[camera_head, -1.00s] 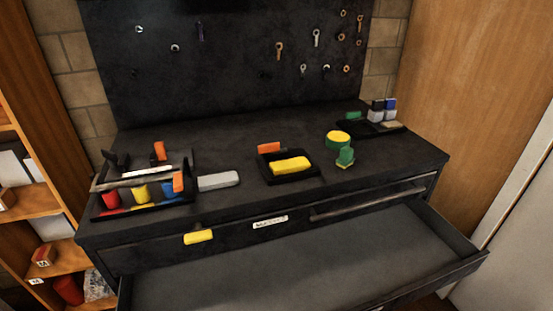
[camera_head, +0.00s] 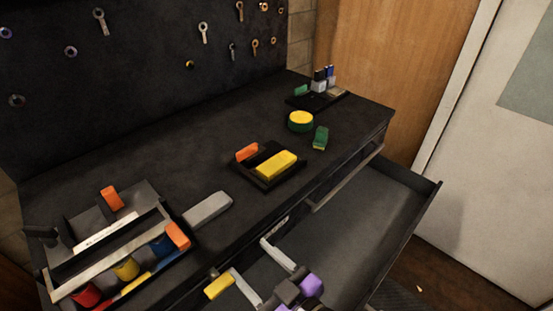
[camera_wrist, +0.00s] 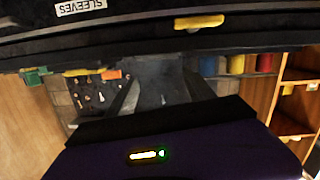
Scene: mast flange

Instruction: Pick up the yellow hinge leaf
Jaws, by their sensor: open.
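A small yellow piece (camera_head: 219,286), which looks like the hinge leaf, sticks out from the front of the black cabinet near its top edge, above the label side. It also shows at the top of the wrist view (camera_wrist: 199,21). My gripper (camera_head: 250,257) is open and empty in front of the cabinet. Its near-left finger is close to the right end of the yellow piece; I cannot tell whether they touch. A larger yellow block (camera_head: 277,164) lies in a small black tray (camera_head: 262,184) on the bench top.
An open drawer (camera_head: 375,215) juts out at the right. A black caddy (camera_head: 60,262) with coloured parts stands at the left, with a grey block (camera_head: 207,208) beside it. A yellow-green round piece (camera_head: 301,121) and a green piece (camera_head: 320,138) stand at the back right.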

